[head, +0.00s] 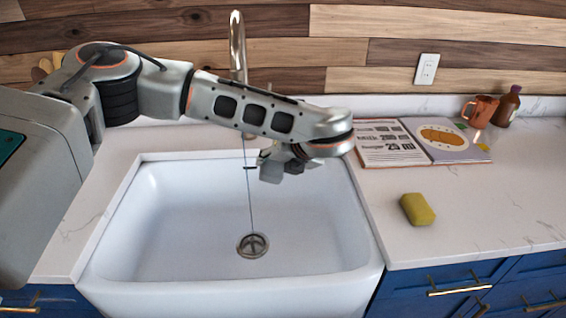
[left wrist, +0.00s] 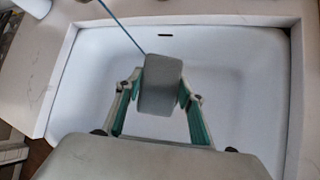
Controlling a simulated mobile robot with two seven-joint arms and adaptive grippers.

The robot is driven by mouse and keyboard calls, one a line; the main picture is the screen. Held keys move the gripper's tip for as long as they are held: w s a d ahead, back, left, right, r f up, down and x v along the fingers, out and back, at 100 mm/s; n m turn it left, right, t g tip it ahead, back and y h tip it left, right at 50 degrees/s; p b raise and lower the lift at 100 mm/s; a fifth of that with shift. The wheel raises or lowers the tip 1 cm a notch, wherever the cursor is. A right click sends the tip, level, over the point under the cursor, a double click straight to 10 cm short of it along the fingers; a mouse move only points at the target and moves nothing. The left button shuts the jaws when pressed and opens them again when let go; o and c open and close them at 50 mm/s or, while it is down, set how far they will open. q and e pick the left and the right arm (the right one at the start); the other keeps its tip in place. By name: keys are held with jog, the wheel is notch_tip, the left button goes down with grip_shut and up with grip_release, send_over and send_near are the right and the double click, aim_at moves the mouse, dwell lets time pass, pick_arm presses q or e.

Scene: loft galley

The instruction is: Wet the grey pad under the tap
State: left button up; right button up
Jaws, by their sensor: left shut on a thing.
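The grey pad (left wrist: 161,84) is held between the two fingertips of my left gripper (left wrist: 160,98), seen in the left wrist view. In the head view the gripper (head: 284,168) hangs over the white sink (head: 190,215), with the pad (head: 271,172) at its end. The silver tap (head: 237,45) stands behind the sink, partly hidden by my left arm. A thin blue stream (head: 250,200) runs down to the drain, just left of the pad. In the wrist view the stream (left wrist: 122,28) meets the pad's upper left corner; I cannot tell whether it touches. My right gripper is out of view.
A yellow sponge (head: 417,209) lies on the counter right of the sink. Behind it are an open book (head: 450,142), an orange mug (head: 481,110) and a brown bottle (head: 507,107). The sink basin below the pad is empty around the drain (head: 253,245).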

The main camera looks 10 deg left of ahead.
pick_arm(q)
jog(key=w+a+f, duration=0.1)
jog(key=w+a, duration=0.1)
jog(key=a, duration=0.6)
jog(key=shift+w+f+b, duration=0.25)
jog(key=shift+f+b, duration=0.1)
jog(key=shift+b, duration=0.1)
jog(key=shift+a, duration=0.1)
jog(key=shift+w, duration=0.15)
dwell(0.3)
jog(key=shift+w+d+b, duration=0.2)
jog(key=shift+w+b, duration=0.2)
jog(key=shift+w, duration=0.05)
jog(key=shift+s, duration=0.2)
jog(key=shift+s+a, duration=0.2)
jog(key=shift+s, duration=0.2)
